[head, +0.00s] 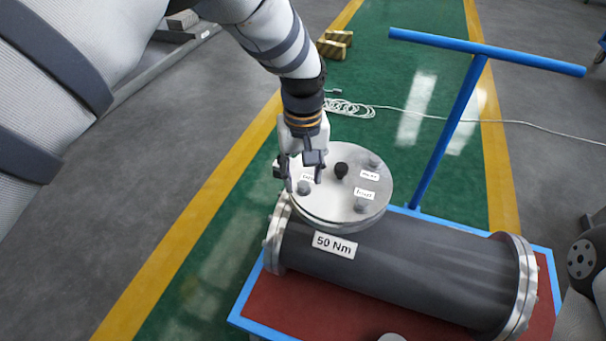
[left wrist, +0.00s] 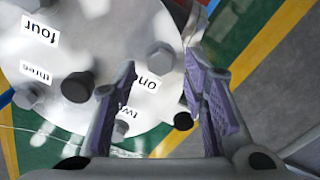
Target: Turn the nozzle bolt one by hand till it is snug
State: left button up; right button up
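Nozzle bolt one (head: 303,187) is a grey hex head on the round steel cover (head: 335,206), next to its label. In the left wrist view the same bolt (left wrist: 160,56) sits beside the "one" label (left wrist: 148,85). My left gripper (head: 303,183) is over the cover's left side. Its fingertips (left wrist: 160,62) are open, one on each side of bolt one in the picture, with a gap to both. I cannot tell how high the tips are relative to the head. Bolt two (left wrist: 122,129) is partly hidden by a finger. My right gripper is out of view.
A black knob (head: 341,170) stands mid-cover; bolts three (head: 375,160) and four (head: 361,204) are to its right. The cover tops a dark shell (head: 400,262) marked "50 Nm" on a red cart (head: 305,312) with a blue handle (head: 450,130). A pale cable (head: 350,108) lies behind.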

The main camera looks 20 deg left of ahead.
pick_arm(q)
jog(key=shift+f, duration=0.2)
grip_shut()
